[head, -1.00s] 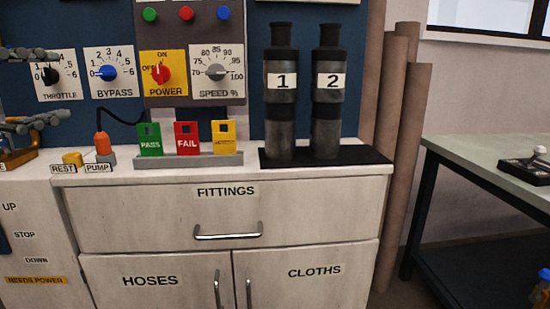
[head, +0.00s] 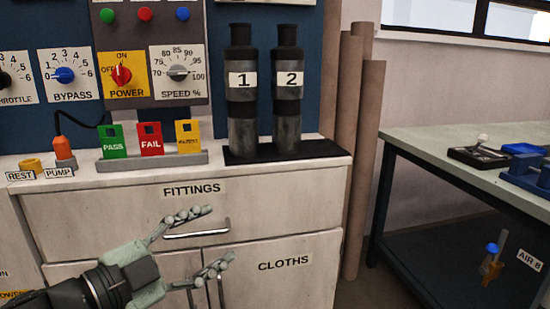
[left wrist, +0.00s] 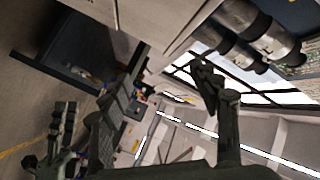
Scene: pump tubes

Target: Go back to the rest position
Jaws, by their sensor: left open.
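My left gripper (head: 218,238) is open and empty in the head view. It is in front of the white cabinet, near the fittings drawer (head: 120,205) and its handle (head: 196,232). I cannot tell whether it touches the handle. In the left wrist view its spread fingers (left wrist: 140,115) show with nothing between them. My right gripper is not in view.
Pump tubes 1 (head: 241,130) and 2 (head: 287,130) stand upright on a black mat (head: 330,152) on the cabinet top. Pass, fail and yellow tags stand in a grey rack (head: 150,163). A green-topped table (head: 440,150) is at the right.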

